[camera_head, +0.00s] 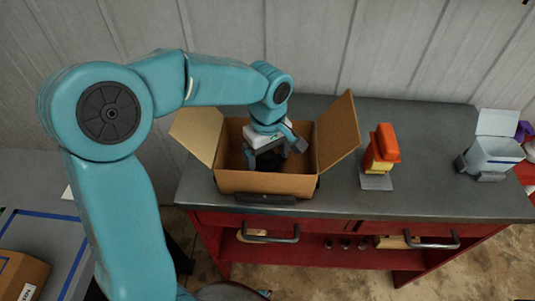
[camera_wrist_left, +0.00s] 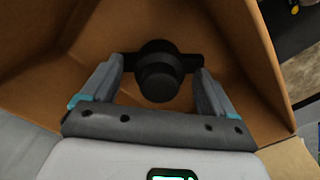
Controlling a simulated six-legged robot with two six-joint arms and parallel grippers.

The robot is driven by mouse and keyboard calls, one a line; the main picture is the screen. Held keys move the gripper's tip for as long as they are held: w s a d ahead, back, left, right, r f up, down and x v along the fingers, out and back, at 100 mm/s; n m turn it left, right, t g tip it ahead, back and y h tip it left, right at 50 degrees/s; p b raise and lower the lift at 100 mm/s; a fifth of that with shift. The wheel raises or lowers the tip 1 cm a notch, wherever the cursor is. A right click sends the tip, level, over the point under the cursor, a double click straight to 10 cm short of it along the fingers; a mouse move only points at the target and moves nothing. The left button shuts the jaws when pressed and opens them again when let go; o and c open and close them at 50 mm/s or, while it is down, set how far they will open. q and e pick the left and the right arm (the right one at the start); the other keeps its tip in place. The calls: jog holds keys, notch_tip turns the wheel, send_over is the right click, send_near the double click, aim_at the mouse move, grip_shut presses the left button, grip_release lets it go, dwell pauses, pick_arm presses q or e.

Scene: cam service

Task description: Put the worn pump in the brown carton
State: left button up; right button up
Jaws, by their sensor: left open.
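The brown carton (camera_head: 240,181) stands open on the workbench, its side flaps spread. The worn pump, a dark rounded body (camera_head: 267,160), is inside the carton, partly hidden by my gripper. In the left wrist view the black pump (camera_wrist_left: 158,80) lies between my fingers, with the carton's brown wall (camera_wrist_left: 235,45) around it. My left gripper (camera_head: 274,153) reaches down into the carton from above. Its fingers are open on either side of the pump, and they also show in the left wrist view (camera_wrist_left: 159,68). My right gripper is not in view.
The grey workbench top (camera_head: 335,200) has red drawers below. An orange and yellow item (camera_head: 383,148) on a grey stand is right of the carton. A pale open bin (camera_head: 492,155) stands at the far right. Another brown box (camera_head: 22,275) is at lower left.

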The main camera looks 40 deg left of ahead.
pick_arm(q)
jog(key=shift+r, duration=0.15)
jog(key=shift+r+p, duration=3.55)
jog(key=shift+r, duration=0.9)
notch_tip(320, 180, up, 16)
jog(key=shift+r+p, duration=0.15)
jog(key=shift+p, duration=0.25)
